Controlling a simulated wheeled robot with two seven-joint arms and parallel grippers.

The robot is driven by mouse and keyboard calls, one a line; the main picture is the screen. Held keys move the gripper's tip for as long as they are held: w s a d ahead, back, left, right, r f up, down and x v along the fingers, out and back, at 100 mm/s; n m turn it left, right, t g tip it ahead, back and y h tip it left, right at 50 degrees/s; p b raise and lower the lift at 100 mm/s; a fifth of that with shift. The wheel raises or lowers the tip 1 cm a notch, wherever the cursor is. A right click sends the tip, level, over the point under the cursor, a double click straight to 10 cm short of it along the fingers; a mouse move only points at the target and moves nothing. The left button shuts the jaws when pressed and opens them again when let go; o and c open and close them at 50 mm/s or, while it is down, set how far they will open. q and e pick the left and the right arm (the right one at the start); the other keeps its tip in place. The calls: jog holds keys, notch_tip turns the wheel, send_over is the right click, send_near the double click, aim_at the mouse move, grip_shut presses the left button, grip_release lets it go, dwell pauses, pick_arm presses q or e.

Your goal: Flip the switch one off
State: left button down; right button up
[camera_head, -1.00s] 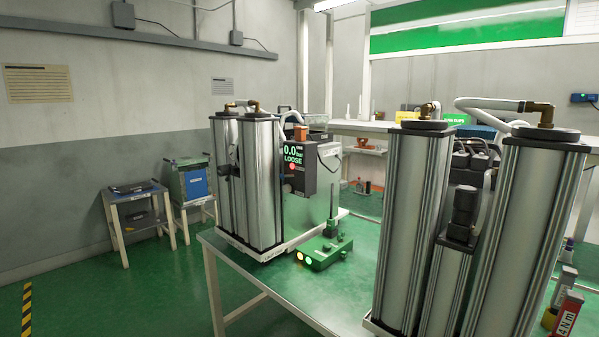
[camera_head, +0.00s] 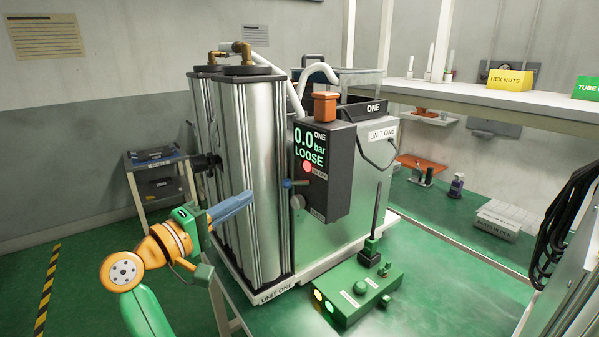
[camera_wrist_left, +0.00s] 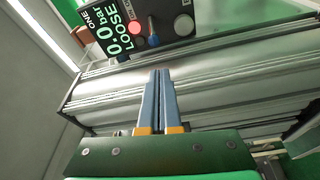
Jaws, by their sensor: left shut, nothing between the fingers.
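The dark control box of unit one (camera_head: 326,175) reads "0.0 bar LOOSE" on its display. A red lamp (camera_head: 307,167) is lit below the display, and a small blue-tipped switch lever (camera_head: 287,183) sticks out near it. In the left wrist view the red lamp (camera_wrist_left: 138,42), the blue-tipped lever (camera_wrist_left: 153,40) and a grey round knob (camera_wrist_left: 184,25) sit at the top. My left gripper (camera_head: 247,198) is shut and empty in front of the silver columns (camera_head: 256,150), left of the lever and apart from it. Its blue fingertips (camera_wrist_left: 160,73) point toward the box. My right gripper is out of view.
A green block (camera_head: 358,293) with lit lamps and an upright black rod stands on the bench right of the columns. A white shelf (camera_head: 470,100) is behind. A small side table (camera_head: 150,155) stands left. Black cables (camera_head: 562,225) hang at the right.

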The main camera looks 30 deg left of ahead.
aim_at(297, 183)
pick_arm(q)
jog(key=w+d+r+p, duration=0.1)
jog(key=w+p, duration=0.2)
jog(key=w, duration=0.5)
jog(key=shift+d, duration=0.25)
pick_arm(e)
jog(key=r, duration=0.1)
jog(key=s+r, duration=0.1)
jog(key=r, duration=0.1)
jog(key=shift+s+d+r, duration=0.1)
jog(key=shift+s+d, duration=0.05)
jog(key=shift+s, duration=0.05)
pick_arm(q)
jog(key=shift+w+d, duration=0.1)
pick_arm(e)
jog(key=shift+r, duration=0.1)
